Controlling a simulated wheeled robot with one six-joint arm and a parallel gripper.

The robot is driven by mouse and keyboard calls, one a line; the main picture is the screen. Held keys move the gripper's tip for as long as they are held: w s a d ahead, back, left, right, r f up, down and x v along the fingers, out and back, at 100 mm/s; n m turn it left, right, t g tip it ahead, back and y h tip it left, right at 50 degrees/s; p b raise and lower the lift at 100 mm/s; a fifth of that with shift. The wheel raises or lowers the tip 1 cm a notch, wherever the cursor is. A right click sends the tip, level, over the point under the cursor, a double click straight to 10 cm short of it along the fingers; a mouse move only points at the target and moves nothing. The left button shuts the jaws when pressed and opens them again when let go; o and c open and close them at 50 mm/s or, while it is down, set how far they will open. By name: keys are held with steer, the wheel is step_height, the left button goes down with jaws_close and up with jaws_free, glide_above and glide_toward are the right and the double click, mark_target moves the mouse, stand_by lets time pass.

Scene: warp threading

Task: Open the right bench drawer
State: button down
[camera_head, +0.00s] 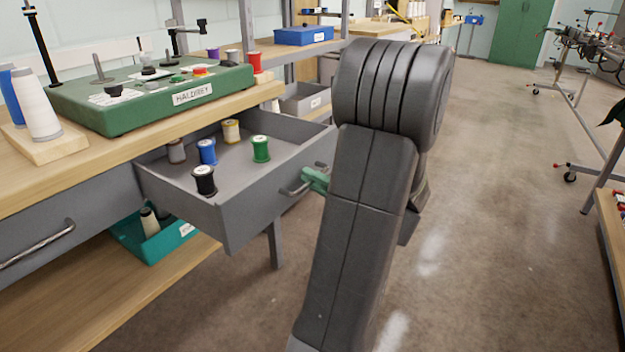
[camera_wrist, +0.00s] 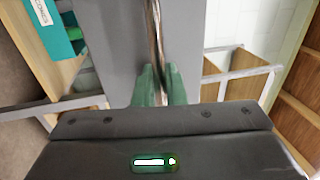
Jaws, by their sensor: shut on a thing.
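The right bench drawer (camera_head: 262,200) is grey and stands pulled out from under the wooden bench. Several thread spools lie open to view inside it, among them a black spool (camera_head: 204,181), a blue spool (camera_head: 207,152) and a green spool (camera_head: 261,149). Its bar handle (camera_head: 294,190) is on the front face. My gripper (camera_head: 314,180), with green fingers, is at the handle; my arm hides part of it. In the wrist view my gripper (camera_wrist: 158,85) is shut on the metal handle (camera_wrist: 155,40), with the grey drawer front (camera_wrist: 115,40) behind it.
The left drawer (camera_head: 90,205) is closed. A teal bin (camera_head: 160,235) sits on the lower shelf below the drawer. Open floor (camera_head: 480,230) lies to the right.

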steer(key=c, duration=1.9)
jaws_free()
steer(key=shift+d, duration=0.1)
steer(key=p+v, duration=0.2)
steer(key=v, duration=1.1)
steer(key=shift+s+d+f, duration=0.1)
steer(key=shift+s+d, duration=0.1)
steer(key=shift+s, duration=0.05)
steer(key=shift+a, duration=0.1)
steer(key=shift+b+x, duration=1)
steer(key=shift+x, duration=5.8)
steer(key=shift+w, duration=0.1)
